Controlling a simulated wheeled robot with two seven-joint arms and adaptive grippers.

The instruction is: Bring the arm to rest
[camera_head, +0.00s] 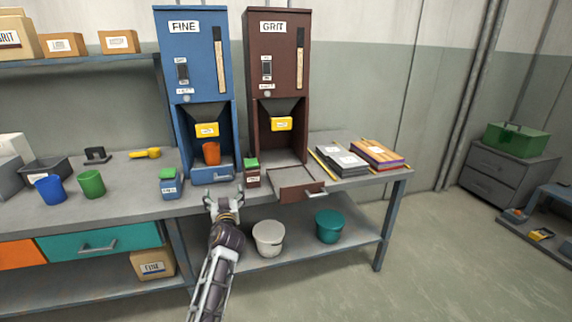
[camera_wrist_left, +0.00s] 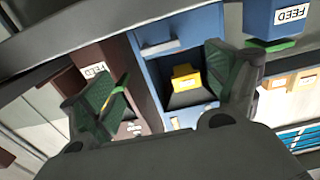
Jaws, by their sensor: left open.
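My left gripper (camera_head: 225,198) is open and empty. It is in front of the bench's front edge, below the blue FINE dispenser (camera_head: 196,60). In the left wrist view my gripper (camera_wrist_left: 168,72) shows two spread fingers with green pads and nothing between them. Beyond them are the blue dispenser (camera_wrist_left: 145,75) and its yellow part (camera_wrist_left: 184,78). An orange cup (camera_head: 211,153) stands in the bay of the blue dispenser. The brown GRIT dispenser (camera_head: 275,55) stands to its right, with an open tray (camera_head: 297,178) in front. My right gripper is not in view.
Small green-capped containers, one blue (camera_head: 170,186) and one brown (camera_head: 252,176), stand near the bench edge by my gripper. Blue (camera_head: 50,189) and green (camera_head: 92,184) cups stand left. White (camera_head: 268,238) and teal (camera_head: 329,227) buckets sit on the lower shelf.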

